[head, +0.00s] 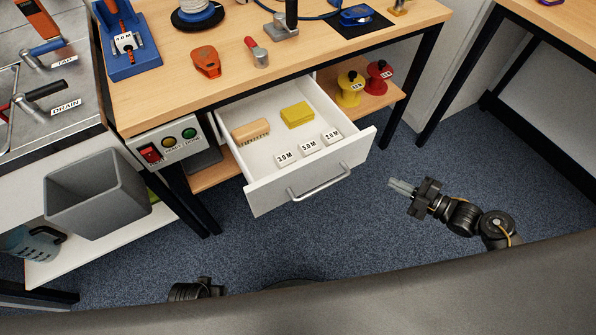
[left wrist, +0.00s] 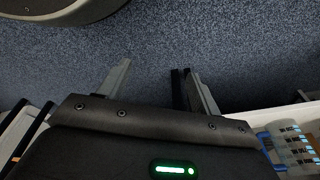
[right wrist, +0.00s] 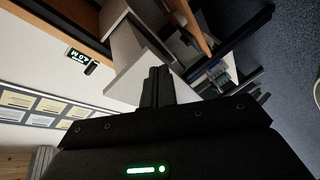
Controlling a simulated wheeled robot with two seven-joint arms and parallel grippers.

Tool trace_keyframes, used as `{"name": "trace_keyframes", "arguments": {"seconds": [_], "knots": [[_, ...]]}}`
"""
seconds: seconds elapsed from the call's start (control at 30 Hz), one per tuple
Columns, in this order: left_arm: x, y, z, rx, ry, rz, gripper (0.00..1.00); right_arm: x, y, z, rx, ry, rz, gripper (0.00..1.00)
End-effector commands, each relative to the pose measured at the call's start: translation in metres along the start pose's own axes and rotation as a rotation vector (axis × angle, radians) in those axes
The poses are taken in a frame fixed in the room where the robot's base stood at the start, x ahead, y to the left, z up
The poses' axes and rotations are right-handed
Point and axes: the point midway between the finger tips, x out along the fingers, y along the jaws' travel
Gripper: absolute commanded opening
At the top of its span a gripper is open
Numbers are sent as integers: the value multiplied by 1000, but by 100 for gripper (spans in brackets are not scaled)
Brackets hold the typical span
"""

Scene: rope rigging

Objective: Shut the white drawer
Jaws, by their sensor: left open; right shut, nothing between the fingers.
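The white drawer (head: 317,187) under the wooden workbench is pulled well out in the head view. Its front has a metal bar handle (head: 319,182). Inside lie a tan brush-like block (head: 251,132), a yellow block (head: 297,115) and white labelled tags (head: 309,146). My right gripper (head: 392,183) is shut and empty, just right of the drawer front and apart from it. Its closed fingers show in the right wrist view (right wrist: 159,72). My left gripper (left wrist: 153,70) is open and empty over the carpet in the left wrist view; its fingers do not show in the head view.
The workbench (head: 180,80) carries tools and a cable spool. A grey bin (head: 95,195) stands left of the drawer, past a black table leg. Yellow (head: 350,90) and red spools sit on a shelf to its right. Blue carpet (head: 330,235) before the drawer is clear.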

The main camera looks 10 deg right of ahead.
Motion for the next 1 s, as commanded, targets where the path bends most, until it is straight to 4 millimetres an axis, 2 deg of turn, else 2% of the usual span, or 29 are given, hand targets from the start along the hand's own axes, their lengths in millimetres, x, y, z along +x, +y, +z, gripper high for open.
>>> {"name": "trace_keyframes", "arguments": {"seconds": [0.03,0.1,0.23,0.37,0.57,0.77,1.0], "knots": [[3,0,-6,-2,16,-1,64,0,9,-12,-124,97,11,0],[-12,-1,-15,-3,26,-3,64,-6,29,-38,-271,216,26,0],[-32,-2,-23,-6,37,-5,64,-17,47,-74,-446,366,41,0],[-43,-3,-26,-7,41,-6,64,-23,53,-89,-517,430,44,0],[-46,-3,-26,-7,41,-6,64,-20,55,-94,-525,438,47,0],[-39,-2,-24,-6,36,-5,64,4,55,-105,-523,437,51,0],[-26,-2,-20,-5,28,-4,64,50,52,-126,-522,436,52,0]]}}
